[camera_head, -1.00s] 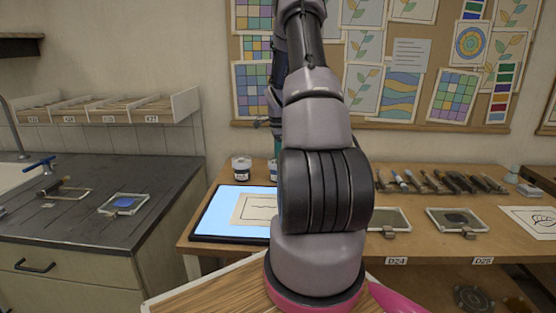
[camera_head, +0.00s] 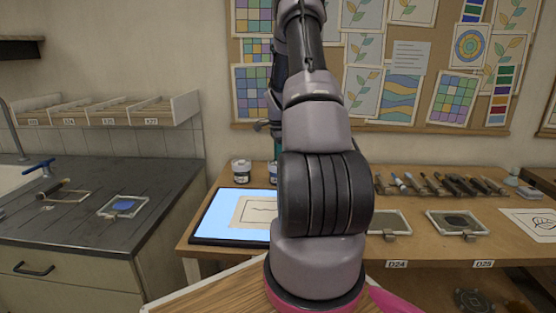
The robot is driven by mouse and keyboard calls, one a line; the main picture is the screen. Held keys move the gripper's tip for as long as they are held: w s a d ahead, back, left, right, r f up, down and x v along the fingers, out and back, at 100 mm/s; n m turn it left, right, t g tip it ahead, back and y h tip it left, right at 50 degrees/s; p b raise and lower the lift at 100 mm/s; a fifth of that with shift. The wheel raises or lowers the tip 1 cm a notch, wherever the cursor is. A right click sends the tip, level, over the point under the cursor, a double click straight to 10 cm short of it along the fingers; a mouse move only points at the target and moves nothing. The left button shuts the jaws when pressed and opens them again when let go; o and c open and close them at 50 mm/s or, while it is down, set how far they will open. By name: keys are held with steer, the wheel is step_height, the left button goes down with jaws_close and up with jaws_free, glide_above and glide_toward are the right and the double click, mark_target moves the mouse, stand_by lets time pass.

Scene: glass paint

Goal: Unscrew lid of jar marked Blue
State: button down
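A small jar (camera_head: 241,171) with a pale label stands at the back left of the wooden table, behind the light panel. A second jar (camera_head: 272,178) shows only a sliver beside my arm. I cannot read the name on either label, so I cannot tell which is marked Blue. My arm rises through the middle of the view and covers what lies behind it. My gripper is not seen; it is hidden behind my arm or too small to make out.
A lit panel (camera_head: 213,228) with a drawing lies at the table's left. Several brushes and tools (camera_head: 440,183) lie along the back right, with framed plates (camera_head: 457,222) in front.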

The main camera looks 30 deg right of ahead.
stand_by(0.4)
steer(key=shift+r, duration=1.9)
